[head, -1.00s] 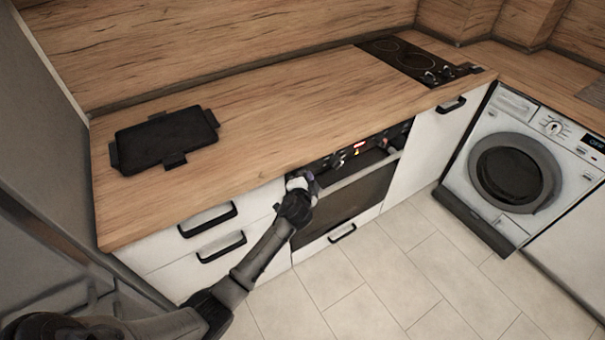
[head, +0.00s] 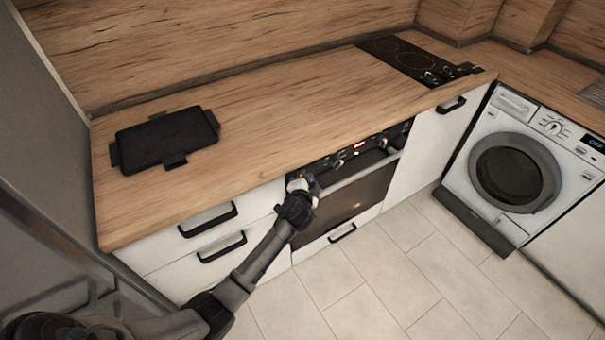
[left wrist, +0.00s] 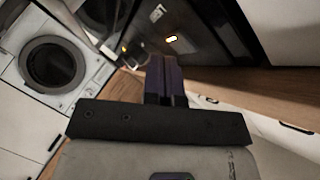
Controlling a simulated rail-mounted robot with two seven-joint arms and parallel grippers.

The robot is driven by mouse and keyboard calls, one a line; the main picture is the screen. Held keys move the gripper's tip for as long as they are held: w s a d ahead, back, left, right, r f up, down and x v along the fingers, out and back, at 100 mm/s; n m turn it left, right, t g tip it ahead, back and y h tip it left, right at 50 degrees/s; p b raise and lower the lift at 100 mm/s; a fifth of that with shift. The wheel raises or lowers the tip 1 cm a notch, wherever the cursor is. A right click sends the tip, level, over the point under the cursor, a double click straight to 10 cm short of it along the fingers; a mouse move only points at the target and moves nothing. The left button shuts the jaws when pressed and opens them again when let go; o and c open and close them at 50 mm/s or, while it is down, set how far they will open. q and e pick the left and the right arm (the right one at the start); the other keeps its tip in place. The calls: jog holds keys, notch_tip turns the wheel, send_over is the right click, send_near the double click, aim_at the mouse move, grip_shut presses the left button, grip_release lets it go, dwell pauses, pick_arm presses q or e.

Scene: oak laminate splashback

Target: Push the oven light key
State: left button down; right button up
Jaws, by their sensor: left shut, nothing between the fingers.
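The oven (head: 350,197) is built in under the wooden counter, with a dark control panel (head: 371,147) of knobs and lit marks along its top. A warm orange glow shows in its door window. My left gripper (head: 304,183) is shut and empty at the left end of this panel. I cannot tell whether the tips touch the panel. The oven light key itself cannot be made out; the gripper may cover it. My right gripper is not in view.
A black tray (head: 166,140) lies on the counter (head: 270,110) at the left. A hob (head: 405,58) is at the back right. Drawers with black handles (head: 208,220) stand left of the oven. A washing machine (head: 515,165) stands right. The tiled floor (head: 395,265) is clear.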

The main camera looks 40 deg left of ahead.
pick_arm(q)
jog(key=shift+s+d, duration=0.1)
jog(key=shift+d, duration=0.1)
jog(key=s+d, duration=0.1)
jog(key=d, duration=0.4)
jog(key=shift+s+d+p, duration=0.3)
jog(key=shift+d, duration=0.1)
dwell(0.4)
